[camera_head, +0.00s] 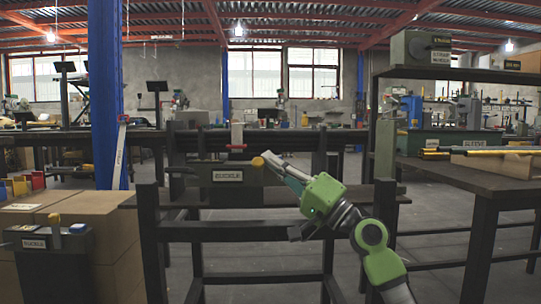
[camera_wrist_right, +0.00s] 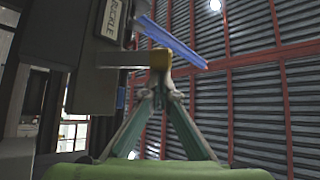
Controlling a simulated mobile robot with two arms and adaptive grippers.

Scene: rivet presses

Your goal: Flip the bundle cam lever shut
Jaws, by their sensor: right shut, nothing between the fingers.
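A grey-green box (camera_head: 215,188) with a white label that seems to read BUCKLE stands on the rack in the head view. A lever with a yellow knob (camera_head: 257,162) is at its right end. In the wrist view the knob (camera_wrist_right: 159,57) sits at the end of a flat bar (camera_wrist_right: 118,59) that comes out of the box (camera_wrist_right: 80,35). My right gripper (camera_head: 266,158) is shut and empty, its tips at or right beside the knob; I cannot tell whether they touch. My left gripper is not in view.
A blue post (camera_head: 105,95) stands left of the rack. Cardboard boxes (camera_head: 75,215) and a similar labelled box (camera_head: 52,262) are at the lower left. A dark table (camera_head: 470,180) stands on the right, with a shelf (camera_head: 450,74) above it.

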